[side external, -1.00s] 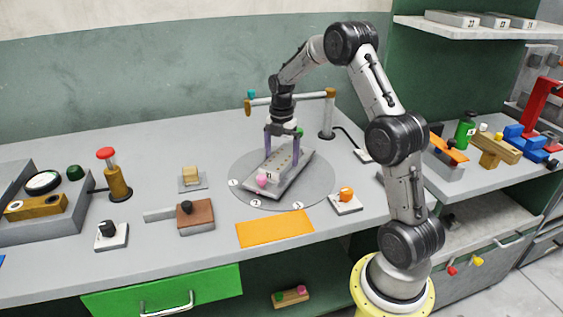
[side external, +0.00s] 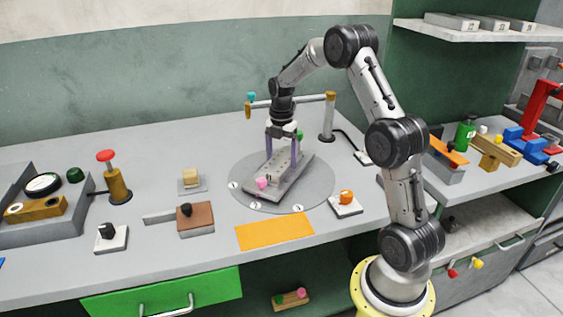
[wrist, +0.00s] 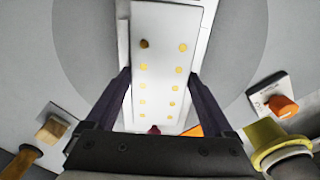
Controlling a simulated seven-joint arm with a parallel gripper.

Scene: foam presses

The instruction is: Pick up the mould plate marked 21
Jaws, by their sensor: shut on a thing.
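A long pale plate (wrist: 160,75) with two rows of yellow dots lies between my fingers in the wrist view. In the side view the plate (side external: 283,168) is at the turntable (side external: 317,193), slanting from front left to back right. No number can be read on it, so I cannot tell whether it is the one marked 21. My gripper (side external: 283,152) points down and is shut across the plate's long sides. In the wrist view my fingertips (wrist: 159,74) touch both edges. A pink knob (side external: 262,184) is at the plate's near end. Any gap under the plate cannot be made out.
An orange mat (side external: 274,231) and an orange knob on a block (side external: 346,198) are in front of the turntable. A horizontal bar on a post (side external: 327,118) stands behind my gripper. More grey plates (side external: 490,22) lie on the upper right shelf, their marks too small to read.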

